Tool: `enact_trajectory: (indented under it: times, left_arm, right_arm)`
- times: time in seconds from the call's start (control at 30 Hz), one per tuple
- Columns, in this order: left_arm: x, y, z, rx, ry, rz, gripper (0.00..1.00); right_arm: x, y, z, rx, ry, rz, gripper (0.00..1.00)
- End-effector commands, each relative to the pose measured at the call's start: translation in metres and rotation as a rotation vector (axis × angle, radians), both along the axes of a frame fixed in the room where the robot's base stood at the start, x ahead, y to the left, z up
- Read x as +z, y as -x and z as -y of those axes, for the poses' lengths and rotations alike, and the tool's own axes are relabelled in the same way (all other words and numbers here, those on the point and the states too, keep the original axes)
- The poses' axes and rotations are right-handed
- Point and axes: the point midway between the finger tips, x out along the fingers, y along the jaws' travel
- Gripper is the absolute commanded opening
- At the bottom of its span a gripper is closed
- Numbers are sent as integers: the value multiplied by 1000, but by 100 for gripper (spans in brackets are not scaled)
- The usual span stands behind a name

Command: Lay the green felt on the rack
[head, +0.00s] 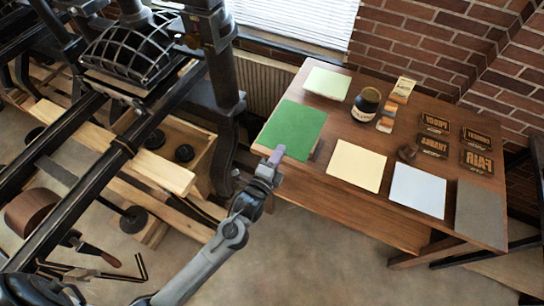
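The green felt (291,128) is a flat green sheet at the left end of the wooden table (330,201). My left gripper (276,154) is at the felt's near edge, overlapping it in the picture. Its fingers are small and seen from behind, so I cannot tell whether they are open, shut or touching the felt. My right gripper is not in view. I cannot make out for certain which thing is the rack.
A cream sheet (357,165), a pale blue sheet (417,191), a pale green sheet (327,83), a dark jar (365,105) and several type blocks (434,123) share the table. A large black press (130,50) stands left. A brick wall (450,45) closes the back.

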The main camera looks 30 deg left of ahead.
Motion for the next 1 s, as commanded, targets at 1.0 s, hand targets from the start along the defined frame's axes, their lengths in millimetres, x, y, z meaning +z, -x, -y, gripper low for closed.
enact_trajectory:
  times: [1.0]
  left_arm:
    - [-97,-43,8,18,-1,2,0]
  right_arm:
    - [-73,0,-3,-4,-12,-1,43]
